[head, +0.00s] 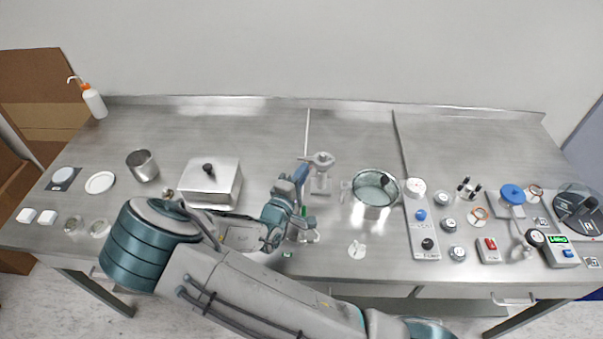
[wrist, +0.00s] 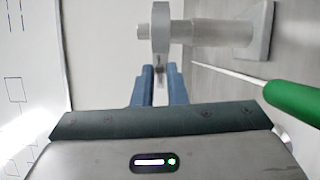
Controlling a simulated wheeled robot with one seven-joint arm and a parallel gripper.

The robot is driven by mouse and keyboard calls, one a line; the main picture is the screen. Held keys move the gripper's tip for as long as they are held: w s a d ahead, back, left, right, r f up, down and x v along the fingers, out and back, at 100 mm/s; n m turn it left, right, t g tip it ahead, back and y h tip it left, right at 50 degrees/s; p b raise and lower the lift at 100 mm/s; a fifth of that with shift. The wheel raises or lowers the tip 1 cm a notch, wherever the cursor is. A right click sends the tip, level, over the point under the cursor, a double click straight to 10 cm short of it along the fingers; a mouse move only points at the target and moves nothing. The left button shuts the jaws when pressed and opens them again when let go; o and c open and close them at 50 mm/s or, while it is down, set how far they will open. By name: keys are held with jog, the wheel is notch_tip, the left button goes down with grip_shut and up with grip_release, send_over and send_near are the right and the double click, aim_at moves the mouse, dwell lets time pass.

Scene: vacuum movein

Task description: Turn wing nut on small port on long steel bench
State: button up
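The small port (head: 321,183) is a pale upright tube with a round clamp (head: 320,159) on top, on the long steel bench (head: 265,135). In the wrist view the clamp ring (wrist: 161,28) and tube (wrist: 222,32) lie sideways just beyond my gripper. My gripper (head: 303,172) is at the left side of the clamp. In the wrist view my gripper (wrist: 160,72) has its two blue fingers a narrow gap apart. A small dark part, seemingly the wing nut (wrist: 159,77), shows in that gap. I see no clear contact with either finger.
A green handle (wrist: 294,103) with a thin rod lies close on the right in the wrist view. A lidded steel box (head: 211,183) stands left. Gauges and switch boxes crowd the right end.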

grip_shut()
jog(key=m+g+y+b, duration=0.1)
jog(key=m+y+b, duration=0.1)
jog(key=m+b, duration=0.1)
jog(key=m+g+y+b, duration=0.1)
jog(key=m+y+b, duration=0.1)
jog(key=m, duration=0.4)
jog(key=d+r+m+g+y+b, duration=0.1)
jog(key=m+y+b, duration=0.1)
jog(key=m+b, duration=0.2)
jog(key=shift+m, duration=0.4)
dwell(0.3)
jog(key=shift+b, duration=0.35)
